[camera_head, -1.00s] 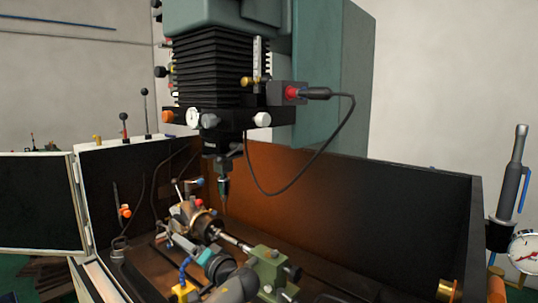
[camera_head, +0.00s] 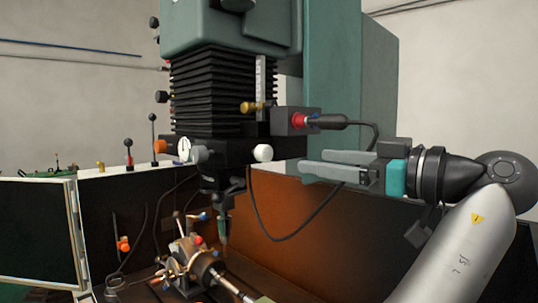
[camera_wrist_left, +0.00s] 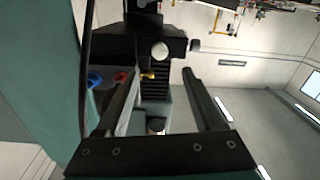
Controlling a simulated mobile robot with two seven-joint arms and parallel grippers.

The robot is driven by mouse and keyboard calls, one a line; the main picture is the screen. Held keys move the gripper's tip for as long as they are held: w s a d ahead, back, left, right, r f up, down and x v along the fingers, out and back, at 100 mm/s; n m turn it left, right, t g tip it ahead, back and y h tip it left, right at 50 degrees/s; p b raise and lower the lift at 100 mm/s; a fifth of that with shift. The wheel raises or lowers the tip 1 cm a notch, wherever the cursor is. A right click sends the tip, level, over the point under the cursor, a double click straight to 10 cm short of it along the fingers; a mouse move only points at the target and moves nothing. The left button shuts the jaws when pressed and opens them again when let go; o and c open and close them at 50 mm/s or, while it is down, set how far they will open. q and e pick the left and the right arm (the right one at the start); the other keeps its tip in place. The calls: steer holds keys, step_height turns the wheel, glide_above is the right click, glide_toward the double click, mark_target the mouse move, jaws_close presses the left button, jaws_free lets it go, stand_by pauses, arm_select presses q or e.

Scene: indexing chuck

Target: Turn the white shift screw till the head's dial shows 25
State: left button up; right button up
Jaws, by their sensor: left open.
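The milling head's black lower block (camera_head: 230,150) carries the white shift screw (camera_head: 263,153), a round white knob on its front right. The small white dial (camera_head: 184,148) sits at the block's left; its reading is too small to make out. My left gripper (camera_head: 304,165) is open and empty, right of the white screw, fingers pointing left towards it with a gap between. In the left wrist view the white screw (camera_wrist_left: 159,50) shows beyond and between the open fingertips (camera_wrist_left: 161,74). My right gripper is not in view.
A grey knob (camera_head: 200,155) and an orange knob (camera_head: 160,146) sit on the same block. The spindle (camera_head: 224,225) hangs over the chuck (camera_head: 185,262). A brass knob (camera_head: 249,107) is above.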

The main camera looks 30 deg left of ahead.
mark_target(268, 154)
arm_select(q)
steer(key=x, duration=1.3)
steer(key=shift+w+p, duration=0.1)
steer(key=shift+p, duration=0.2)
steer(key=shift+d, duration=0.1)
jaws_close()
